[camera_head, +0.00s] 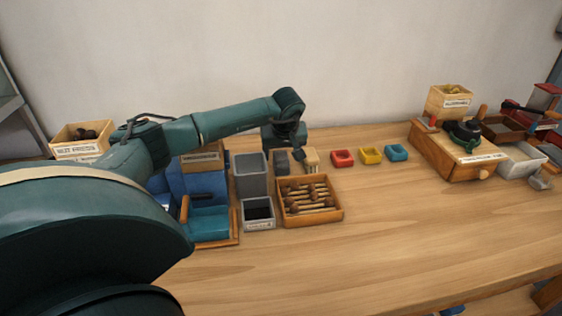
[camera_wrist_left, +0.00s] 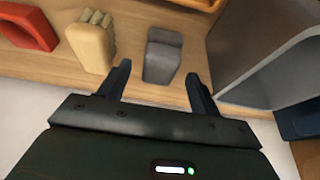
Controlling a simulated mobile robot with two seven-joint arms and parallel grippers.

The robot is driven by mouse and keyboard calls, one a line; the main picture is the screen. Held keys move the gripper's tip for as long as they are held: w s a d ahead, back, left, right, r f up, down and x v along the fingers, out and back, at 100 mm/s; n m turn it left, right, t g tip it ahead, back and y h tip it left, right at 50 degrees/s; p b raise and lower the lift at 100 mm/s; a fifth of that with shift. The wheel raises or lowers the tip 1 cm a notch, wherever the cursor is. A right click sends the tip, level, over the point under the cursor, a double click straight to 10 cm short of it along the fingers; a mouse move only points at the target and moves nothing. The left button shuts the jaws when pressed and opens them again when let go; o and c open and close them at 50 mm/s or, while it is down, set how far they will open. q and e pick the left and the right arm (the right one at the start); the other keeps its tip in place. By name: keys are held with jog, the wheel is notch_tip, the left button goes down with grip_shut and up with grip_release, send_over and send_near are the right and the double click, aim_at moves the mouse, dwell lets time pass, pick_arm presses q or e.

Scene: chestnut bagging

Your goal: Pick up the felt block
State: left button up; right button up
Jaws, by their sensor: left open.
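The felt block, a small dark grey block with a lighter grey upper part, stands on the table. It shows in the left wrist view (camera_wrist_left: 161,62) and in the head view (camera_head: 281,163). My left gripper (camera_head: 290,148) is above and behind it, pointing down at the table. In the left wrist view my open left gripper (camera_wrist_left: 158,73) has one finger on each side of the block's near end, with gaps visible on both sides. Nothing is held. Whether the fingers are down at the block's height is hard to tell. My right gripper is not in view.
A pale brush-like block (camera_wrist_left: 90,43) stands close on one side and a tall grey bin (camera_wrist_left: 255,55) on the other. The table's front right is clear.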

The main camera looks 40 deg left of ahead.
aim_at(282, 157)
pick_arm(q)
jog(key=shift+w+a+f, duration=0.15)
jog(key=shift+w+f, duration=0.05)
jog(key=shift+f, duration=0.4)
jog(key=shift+c, duration=0.5)
jog(key=c, duration=1)
notch_tip(282, 157, up, 10)
jog(key=shift+r+b, duration=0.1)
jog(key=shift+b, duration=0.3)
jog(key=o, duration=0.5)
jog(key=c, duration=0.6)
